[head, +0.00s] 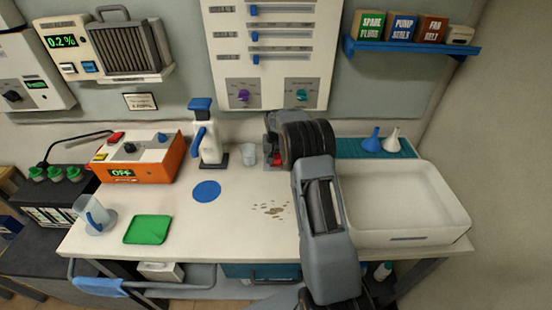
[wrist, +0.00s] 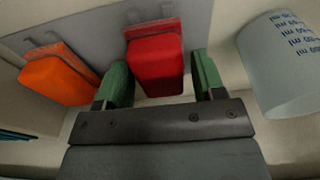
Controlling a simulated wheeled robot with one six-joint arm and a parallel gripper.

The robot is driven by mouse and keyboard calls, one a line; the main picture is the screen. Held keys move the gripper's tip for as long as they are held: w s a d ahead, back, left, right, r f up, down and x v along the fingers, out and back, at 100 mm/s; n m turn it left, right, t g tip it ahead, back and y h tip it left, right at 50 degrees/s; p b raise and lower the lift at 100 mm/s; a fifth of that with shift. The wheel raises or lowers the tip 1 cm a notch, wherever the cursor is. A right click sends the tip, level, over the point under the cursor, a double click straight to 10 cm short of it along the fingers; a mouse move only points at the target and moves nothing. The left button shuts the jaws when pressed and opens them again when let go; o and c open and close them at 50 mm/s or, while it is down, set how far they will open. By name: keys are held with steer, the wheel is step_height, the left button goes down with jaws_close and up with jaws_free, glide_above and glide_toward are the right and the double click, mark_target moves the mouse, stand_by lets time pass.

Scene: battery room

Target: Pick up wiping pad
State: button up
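A red block-shaped pad (wrist: 155,62) with a pale red backing stands against a grey panel in the wrist view. A bit of red (head: 277,161) also shows beside my arm in the head view. A similar orange pad (wrist: 60,77) is to its left. My gripper (wrist: 162,80) is open, with one green finger on each side of the red pad's lower end. The left finger looks very near the pad and a small gap shows at the right finger. I cannot tell if either touches. In the head view my arm hides the gripper and the orange pad.
A clear measuring beaker (wrist: 285,62) stands close to the right finger; it also shows in the head view (head: 248,154). A white spray bottle (head: 208,140) stands further left. Brown stains (head: 272,209) mark the worktop. A white basin (head: 405,200) is at right.

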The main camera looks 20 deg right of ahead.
steer(key=c, duration=0.6)
steer(key=shift+c, duration=0.3)
steer(key=shift+r, duration=0.1)
steer(key=shift+r+b, duration=0.3)
steer(key=shift+r, duration=0.3)
steer(key=s+r+b, duration=0.3)
steer(key=s+r, duration=0.8)
steer(key=s, duration=0.3)
steer(key=shift+d+r+b, duration=0.3)
steer(key=shift+d, duration=0.15)
